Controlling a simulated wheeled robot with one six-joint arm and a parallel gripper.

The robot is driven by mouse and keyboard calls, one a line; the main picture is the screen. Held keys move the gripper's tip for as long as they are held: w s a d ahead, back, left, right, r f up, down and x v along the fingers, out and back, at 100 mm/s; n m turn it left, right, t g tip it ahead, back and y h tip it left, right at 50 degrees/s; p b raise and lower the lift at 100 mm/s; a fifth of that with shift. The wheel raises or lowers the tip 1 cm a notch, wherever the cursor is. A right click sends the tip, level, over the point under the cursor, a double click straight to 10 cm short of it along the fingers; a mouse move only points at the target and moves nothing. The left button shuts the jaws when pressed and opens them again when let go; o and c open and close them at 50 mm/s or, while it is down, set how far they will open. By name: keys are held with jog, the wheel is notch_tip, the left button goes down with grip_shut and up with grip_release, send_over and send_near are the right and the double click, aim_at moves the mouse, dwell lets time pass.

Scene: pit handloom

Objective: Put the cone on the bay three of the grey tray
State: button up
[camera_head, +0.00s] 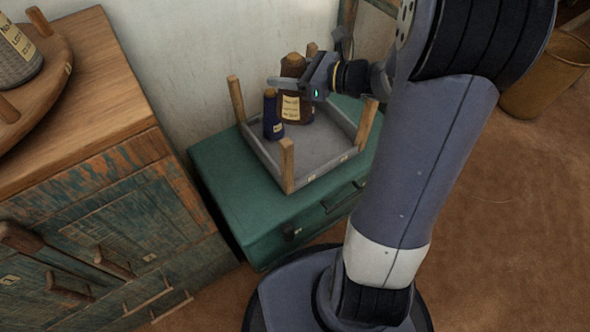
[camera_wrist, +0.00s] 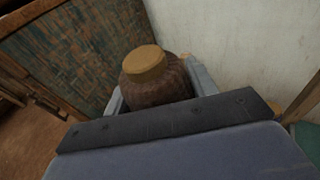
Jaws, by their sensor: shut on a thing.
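A brown cone (camera_head: 293,106) with a tan top and a pale label stands upright at the back of the grey tray (camera_head: 318,160). I cannot tell whether its base touches the tray floor. My gripper (camera_head: 292,83) is shut on it, one finger crossing its near side. In the wrist view the brown cone (camera_wrist: 157,87) shows between my two grey fingers (camera_wrist: 160,90); its lower part is hidden. The tray has wooden corner posts and small rim tags too small to read, so I cannot tell which bay is three.
A smaller dark blue cone (camera_head: 272,118) stands in the tray, left of the brown one. The tray sits on a green trunk (camera_head: 232,190) against the wall. A wooden cabinet (camera_head: 85,100) bearing a round wooden stand with a grey cone (camera_head: 14,60) is at left.

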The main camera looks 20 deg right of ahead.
aim_at(288, 104)
notch_tip(288, 104, down, 10)
jog(key=b, duration=0.6)
jog(key=shift+r, duration=0.2)
notch_tip(288, 104, down, 10)
jog(key=b, duration=0.5)
jog(key=shift+s, duration=0.1)
jog(key=shift+f, duration=0.2)
jog(key=o, duration=1.4)
jog(key=shift+o, duration=0.2)
jog(key=shift+r, duration=0.1)
jog(key=p+v, duration=0.4)
jog(key=v, duration=0.8)
